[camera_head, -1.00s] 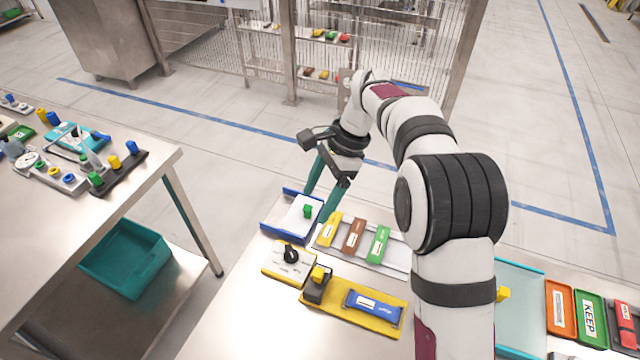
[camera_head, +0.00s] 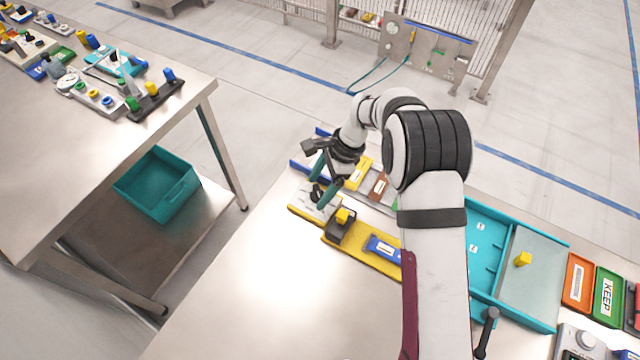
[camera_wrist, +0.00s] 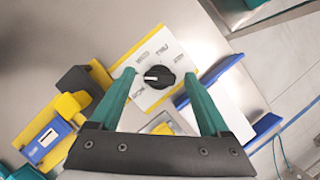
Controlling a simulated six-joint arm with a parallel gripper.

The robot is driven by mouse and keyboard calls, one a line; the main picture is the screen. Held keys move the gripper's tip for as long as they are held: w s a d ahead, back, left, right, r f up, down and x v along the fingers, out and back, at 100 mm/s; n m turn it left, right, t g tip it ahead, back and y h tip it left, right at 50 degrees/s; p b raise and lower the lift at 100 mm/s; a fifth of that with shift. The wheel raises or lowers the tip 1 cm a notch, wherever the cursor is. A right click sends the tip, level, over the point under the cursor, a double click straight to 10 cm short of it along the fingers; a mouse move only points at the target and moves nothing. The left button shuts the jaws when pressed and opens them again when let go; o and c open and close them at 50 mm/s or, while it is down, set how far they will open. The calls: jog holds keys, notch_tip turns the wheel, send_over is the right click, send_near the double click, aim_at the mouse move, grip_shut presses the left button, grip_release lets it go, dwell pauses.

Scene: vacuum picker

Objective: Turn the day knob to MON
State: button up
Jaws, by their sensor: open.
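The day knob (camera_wrist: 159,76) is a round black dial with a white pointer mark on its left side, on a white plate (camera_wrist: 150,98) with yellow edges. The MON label (camera_wrist: 138,88) is at the plate's lower left; other day labels run around the top. The mark points left, close to MON; the left finger hides part of that side, so the exact day cannot be told. My gripper (camera_wrist: 159,75) is open, its teal fingers on either side of the knob with gaps. In the head view my gripper (camera_head: 322,182) is over the knob plate (camera_head: 298,205).
A yellow tray (camera_head: 355,253) with a black-and-yellow block and a blue piece (camera_head: 384,248) lies beside the plate. A blue-edged tray (camera_wrist: 236,90) is on the other side. Yellow and brown pieces lie behind. The table's front is clear.

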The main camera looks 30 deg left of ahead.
grip_shut()
jog(key=shift+n, duration=0.3)
jog(key=n, duration=0.2)
jog(key=n+g+h, duration=0.1)
jog(key=n, duration=0.1)
jog(key=shift+w+a+h, duration=0.1)
jog(key=shift+h, duration=0.2)
jog(key=shift+n+h, duration=0.8)
jog(key=shift+n, duration=1.3)
grip_release()
jog(key=shift+a, duration=0.1)
